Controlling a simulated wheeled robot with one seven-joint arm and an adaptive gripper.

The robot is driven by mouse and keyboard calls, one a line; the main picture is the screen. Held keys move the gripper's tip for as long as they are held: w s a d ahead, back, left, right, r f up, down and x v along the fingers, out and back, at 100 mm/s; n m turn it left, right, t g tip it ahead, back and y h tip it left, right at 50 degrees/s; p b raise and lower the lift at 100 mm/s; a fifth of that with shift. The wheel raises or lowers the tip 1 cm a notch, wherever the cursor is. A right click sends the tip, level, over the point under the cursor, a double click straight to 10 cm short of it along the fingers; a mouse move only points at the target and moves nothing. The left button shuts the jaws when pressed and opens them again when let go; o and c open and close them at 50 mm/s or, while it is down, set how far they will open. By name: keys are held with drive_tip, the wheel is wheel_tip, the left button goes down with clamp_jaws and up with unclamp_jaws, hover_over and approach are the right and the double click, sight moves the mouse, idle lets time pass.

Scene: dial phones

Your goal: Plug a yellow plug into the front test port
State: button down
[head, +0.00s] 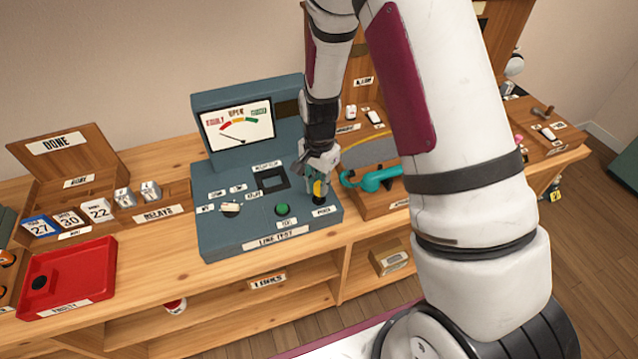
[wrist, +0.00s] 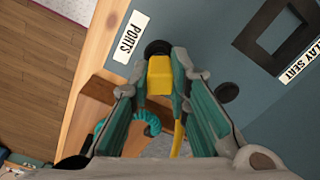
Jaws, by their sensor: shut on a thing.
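The yellow plug (wrist: 160,77) is between the fingers of my gripper (wrist: 163,82) in the wrist view, and its yellow cord trails down. Its far end meets a black round port (wrist: 158,47) beside the PORTS label (wrist: 131,38). I cannot tell how deep it sits. A second dark port (wrist: 228,92) is free to the right. In the head view my gripper (head: 316,183) is at the right front of the teal LINE TEST console (head: 225,243), with a bit of the yellow plug (head: 317,188) showing. The fingers are shut on it.
A green button (head: 283,210), a knob (head: 230,208) and a square relay seat (head: 271,180) are on the console. A teal handset (head: 375,179) lies close on the right. A red tray (head: 75,275) and relay boxes stand left. My arm hides part of the right side.

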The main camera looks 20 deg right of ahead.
drive_tip(key=shift+f+b, duration=0.45)
drive_tip(key=shift+f, duration=0.8)
drive_tip(key=c, duration=1.2)
unclamp_jaws()
drive_tip(key=shift+r+p, duration=1.35)
drive_tip(key=shift+r, duration=2.45)
drive_tip(key=shift+r+p, duration=0.6)
drive_tip(key=shift+r, duration=1.4)
